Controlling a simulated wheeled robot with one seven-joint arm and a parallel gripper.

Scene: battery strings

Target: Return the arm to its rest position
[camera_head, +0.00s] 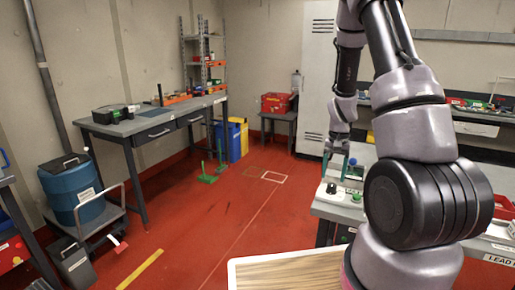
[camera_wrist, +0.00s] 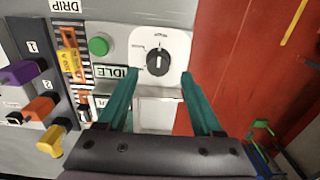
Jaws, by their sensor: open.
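My arm reaches down the right side of the head view, over the near end of a grey bench. My gripper (camera_head: 338,162) hangs low there, pointing down; it also shows in the wrist view (camera_wrist: 158,75). Its two teal fingers are apart with nothing between them. In the wrist view a white plate with a black rotary knob (camera_wrist: 157,62) lies just beyond the fingertips, with a green button (camera_wrist: 98,46) to its left. Whether the fingers touch the panel cannot be told.
In the wrist view, purple (camera_wrist: 22,74), orange (camera_wrist: 40,108) and yellow (camera_wrist: 51,141) connectors sit at the left. A wood-topped surface (camera_head: 290,272) is at the front. A workbench (camera_head: 150,122) and a blue drum (camera_head: 72,188) stand left. The red floor between is mostly clear.

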